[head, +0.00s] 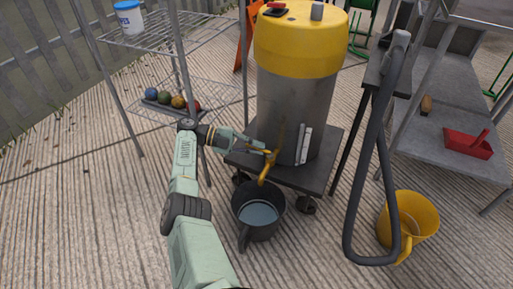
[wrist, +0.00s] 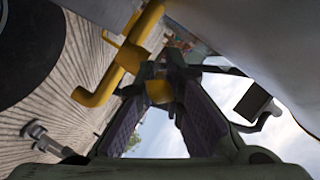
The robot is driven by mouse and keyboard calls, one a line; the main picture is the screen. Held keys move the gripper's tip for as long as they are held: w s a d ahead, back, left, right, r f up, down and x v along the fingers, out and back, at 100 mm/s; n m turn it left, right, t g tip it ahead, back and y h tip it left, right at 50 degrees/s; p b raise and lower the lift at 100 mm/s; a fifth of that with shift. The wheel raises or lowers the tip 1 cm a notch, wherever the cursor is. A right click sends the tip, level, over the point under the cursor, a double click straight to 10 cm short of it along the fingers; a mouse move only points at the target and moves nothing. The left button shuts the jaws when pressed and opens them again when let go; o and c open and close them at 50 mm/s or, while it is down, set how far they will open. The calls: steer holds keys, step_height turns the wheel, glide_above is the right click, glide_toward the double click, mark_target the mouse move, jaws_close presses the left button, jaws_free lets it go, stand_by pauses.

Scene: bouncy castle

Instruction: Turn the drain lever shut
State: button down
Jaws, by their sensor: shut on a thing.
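A wet vacuum with a steel tank (head: 293,110) and yellow top stands on a dark wheeled base. A yellow drain spout (head: 265,175) comes off the low front of the tank and bends down; it also shows in the wrist view (wrist: 95,98). My gripper (head: 264,150) is at the drain, shut on the yellow drain lever (wrist: 158,91), which shows between the fingertips in the wrist view. The fingers hide part of the lever, so its exact angle is unclear. A dark grey bucket (head: 245,218) with water in it stands under the spout.
A wire shelf (head: 190,35) with a white tub and coloured balls stands at left. A black hose loop (head: 352,215) hangs at right beside a yellow bucket (head: 420,208). A grey bench (head: 425,150) holds a red dustpan. Slatted floor is clear at front left.

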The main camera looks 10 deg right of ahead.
steer(key=c, duration=1.7)
jaws_free()
steer(key=shift+d, duration=0.1)
steer(key=shift+r, duration=0.1)
step_height(320, 180, up, 10)
steer(key=shift+f, duration=0.1)
